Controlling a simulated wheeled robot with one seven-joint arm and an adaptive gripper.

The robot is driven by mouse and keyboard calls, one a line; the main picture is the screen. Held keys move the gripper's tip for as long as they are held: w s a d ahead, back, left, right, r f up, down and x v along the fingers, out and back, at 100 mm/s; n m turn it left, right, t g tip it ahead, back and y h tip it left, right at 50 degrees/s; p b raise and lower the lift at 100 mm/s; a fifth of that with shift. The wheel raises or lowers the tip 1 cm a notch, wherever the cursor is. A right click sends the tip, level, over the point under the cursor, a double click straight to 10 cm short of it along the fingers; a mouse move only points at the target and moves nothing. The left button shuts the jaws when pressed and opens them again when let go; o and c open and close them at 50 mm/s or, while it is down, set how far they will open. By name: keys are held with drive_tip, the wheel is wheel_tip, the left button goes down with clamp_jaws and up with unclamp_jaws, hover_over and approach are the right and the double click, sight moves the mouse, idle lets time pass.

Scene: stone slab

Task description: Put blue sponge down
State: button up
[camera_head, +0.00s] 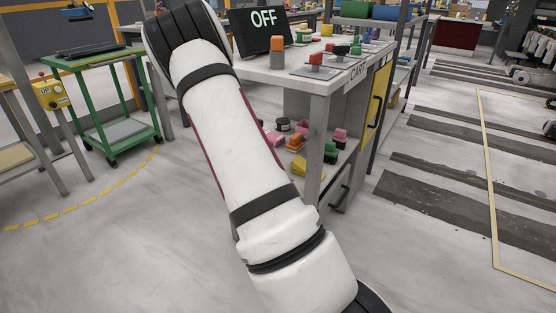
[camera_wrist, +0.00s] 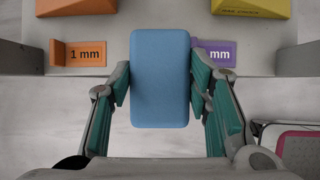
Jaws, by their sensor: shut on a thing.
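The blue sponge (camera_wrist: 160,85) is a plain rounded rectangular block in the middle of the wrist view. My gripper (camera_wrist: 160,100) is shut on it, with teal finger pads at its left and right sides. The sponge covers part of a light shelf or table surface behind it, and I cannot tell whether it touches that surface. In the head view my white arm fills the middle, and neither the gripper nor the sponge can be made out there.
In the wrist view, an orange "1 mm" piece (camera_wrist: 85,54) and a purple "mm" piece (camera_wrist: 220,52) flank the sponge. In the head view, a grey workbench (camera_head: 300,80) carries several coloured items, with more on its lower shelf. A green cart (camera_head: 85,65) stands left. Floor is open at front left.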

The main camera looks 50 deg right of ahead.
drive_tip(key=d+b, duration=0.1)
drive_tip(key=d, duration=0.2)
drive_tip(key=d+b, duration=0.1)
drive_tip(key=d, duration=0.3)
drive_tip(key=d+b, duration=0.1)
drive_tip(key=d, duration=0.3)
drive_tip(key=shift+w, duration=0.4)
wheel_tip(320, 180, down, 4)
drive_tip(key=shift+d+r+b, duration=0.15)
drive_tip(key=shift+r+b, duration=0.05)
drive_tip(key=shift+b, duration=1)
drive_tip(key=o, duration=1)
drive_tip(key=p+v, duration=0.5)
drive_tip(key=v, duration=0.7)
